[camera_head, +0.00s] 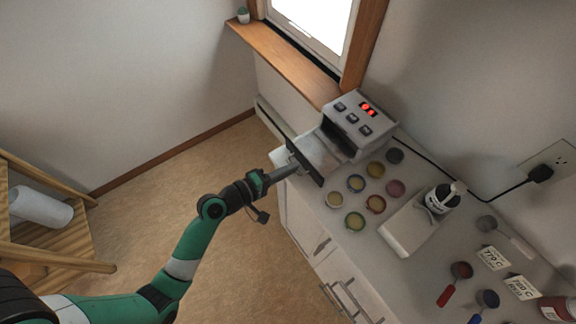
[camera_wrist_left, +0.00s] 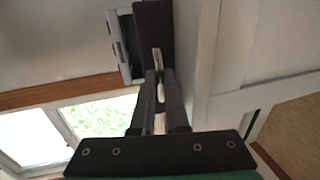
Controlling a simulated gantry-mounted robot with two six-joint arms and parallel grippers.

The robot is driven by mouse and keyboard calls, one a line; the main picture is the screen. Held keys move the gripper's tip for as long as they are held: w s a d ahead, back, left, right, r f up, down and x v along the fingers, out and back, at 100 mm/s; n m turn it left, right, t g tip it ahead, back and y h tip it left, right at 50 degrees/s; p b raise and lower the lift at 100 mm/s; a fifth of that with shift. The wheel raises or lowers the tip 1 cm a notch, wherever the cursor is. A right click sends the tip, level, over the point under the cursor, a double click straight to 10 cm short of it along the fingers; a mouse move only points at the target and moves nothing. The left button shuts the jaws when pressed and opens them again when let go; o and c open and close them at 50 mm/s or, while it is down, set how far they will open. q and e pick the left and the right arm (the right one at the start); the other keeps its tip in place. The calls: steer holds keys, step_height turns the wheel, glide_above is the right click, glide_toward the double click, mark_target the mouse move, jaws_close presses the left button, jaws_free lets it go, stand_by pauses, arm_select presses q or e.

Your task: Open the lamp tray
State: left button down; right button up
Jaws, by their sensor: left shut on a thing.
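The lamp (camera_head: 362,115) is a light grey box with buttons and a red lit display, at the back end of the counter. Its tray (camera_head: 318,152) sticks out from the box to the left, with a dark front panel (camera_head: 306,163) standing clear of the box. My left gripper (camera_head: 286,171) reaches in from the left to this panel. In the left wrist view the gripper (camera_wrist_left: 158,95) is shut on a thin pale handle (camera_wrist_left: 159,68) on the dark panel, which also shows there (camera_wrist_left: 153,28). My right gripper is not in view.
Several small coloured pots (camera_head: 356,183) stand on the counter beside the lamp. A white block (camera_head: 409,229), a dark jar (camera_head: 440,198), scoops (camera_head: 461,271) and labels (camera_head: 493,258) lie further along. A cord runs to the wall outlet (camera_head: 558,158). A wooden window sill (camera_head: 285,62) is behind.

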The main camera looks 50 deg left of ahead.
arm_select(q)
steer(key=c, duration=0.9)
jaws_free()
steer(key=shift+w, duration=0.1)
steer(key=p+v, duration=0.2)
steer(key=v, duration=0.9)
steer(key=shift+s, duration=0.35)
